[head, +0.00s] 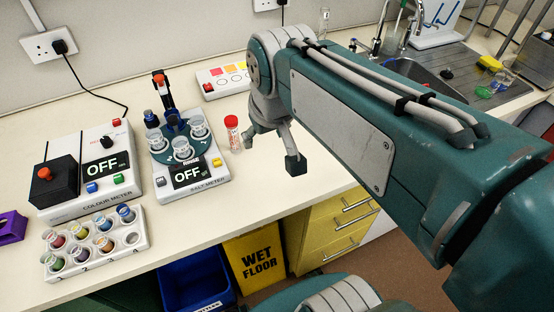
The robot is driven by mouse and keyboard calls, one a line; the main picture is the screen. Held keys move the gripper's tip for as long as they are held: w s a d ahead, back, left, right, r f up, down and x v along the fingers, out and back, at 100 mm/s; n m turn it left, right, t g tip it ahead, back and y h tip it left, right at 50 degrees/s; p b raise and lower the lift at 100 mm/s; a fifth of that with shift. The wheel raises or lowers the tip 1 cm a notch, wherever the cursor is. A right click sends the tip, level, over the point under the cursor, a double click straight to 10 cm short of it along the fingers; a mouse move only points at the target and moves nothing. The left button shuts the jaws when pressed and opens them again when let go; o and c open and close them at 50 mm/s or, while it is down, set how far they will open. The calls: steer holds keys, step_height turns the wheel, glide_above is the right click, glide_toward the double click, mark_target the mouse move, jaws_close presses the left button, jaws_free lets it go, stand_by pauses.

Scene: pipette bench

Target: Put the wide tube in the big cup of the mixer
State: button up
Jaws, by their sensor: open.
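A wide clear tube with a red cap (233,138) stands upright on the bench, just right of the salt meter. It has orange-red markings on its side. My gripper (272,156) is open and empty, to the right of the tube in the picture; its left finger appears close to the tube, but I cannot tell the depth between them. No device in view is labelled as a mixer, and I cannot make out its big cup. The salt meter (215,186) carries a teal turntable with several clear cups (183,150).
A colour meter (75,203) reading OFF stands at left, with a white rack of coloured vials (140,250) before it. A white panel with coloured patches (205,73) lies behind. A sink (425,72) is at the back right. Bench between tube and front edge is clear.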

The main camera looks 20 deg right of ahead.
steer(key=s+f+t, duration=0.1)
steer(key=s+f, duration=0.2)
steer(key=s, duration=0.3)
steer(key=shift+s+d+t, duration=0.15)
steer(key=shift+s+t, duration=0.15)
steer(key=shift+o, duration=0.5)
steer(key=shift+s+f, duration=0.15)
steer(key=n+g, duration=0.2)
steer(key=g, duration=0.4)
glide_toward(230, 119)
steer(key=shift+s+f, duration=0.15)
steer(key=shift+f, duration=0.8)
step_height(230, 119, down, 11)
